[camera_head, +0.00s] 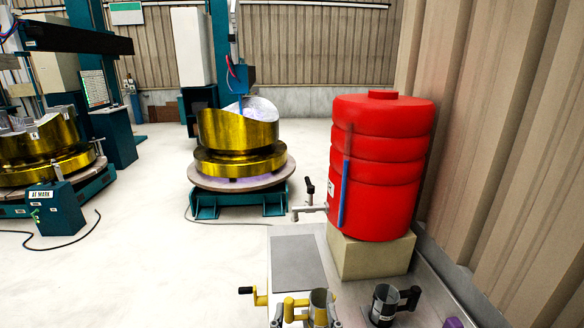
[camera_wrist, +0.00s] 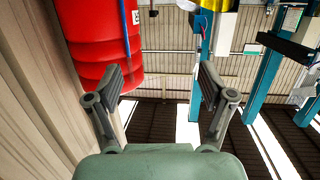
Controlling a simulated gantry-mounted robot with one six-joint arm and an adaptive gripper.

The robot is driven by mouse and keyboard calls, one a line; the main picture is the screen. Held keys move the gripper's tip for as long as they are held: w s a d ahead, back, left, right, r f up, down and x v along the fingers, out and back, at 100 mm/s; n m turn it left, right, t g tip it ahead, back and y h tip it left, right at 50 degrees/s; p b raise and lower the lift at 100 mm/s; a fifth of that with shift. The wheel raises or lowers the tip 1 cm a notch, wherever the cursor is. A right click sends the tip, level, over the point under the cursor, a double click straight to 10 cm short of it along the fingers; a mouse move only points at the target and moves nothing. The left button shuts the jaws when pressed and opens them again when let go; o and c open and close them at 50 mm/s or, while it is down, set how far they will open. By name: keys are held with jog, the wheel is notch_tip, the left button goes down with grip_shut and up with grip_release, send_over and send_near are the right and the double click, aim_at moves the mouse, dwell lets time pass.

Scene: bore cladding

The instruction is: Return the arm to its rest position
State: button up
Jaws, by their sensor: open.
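My gripper (camera_wrist: 164,82) shows in the wrist view with its two dark fingers spread wide apart. It is open and nothing is between the fingers. The wrist view is turned over, with the roof beams low in the picture. A red tank (camera_wrist: 100,40) shows beyond the left finger there, apart from it. In the head view my arm and gripper are not in view.
The red tank (camera_head: 381,165) with a tap stands on a beige block (camera_head: 370,256) beside the corrugated wall (camera_head: 500,130). Mugs (camera_head: 384,303) stand on the bench at the bottom. A gold part (camera_head: 238,140) sits on a round table at centre; floor lies clear to its left.

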jog(key=s+a+r+t+y, duration=0.2)
jog(key=s+a+r, duration=0.1)
jog(key=a, duration=0.2)
jog(key=s+d+f+g+p, duration=0.1)
jog(key=s+f+g+p, duration=0.3)
jog(key=s+f, duration=0.55)
notch_tip(320, 180, up, 28)
jog(key=g+p, duration=0.1)
jog(key=p, duration=2.5)
jog(key=shift+d+r+n+h, duration=0.25)
jog(key=shift+d+n+h, duration=0.05)
jog(key=shift+h, duration=0.1)
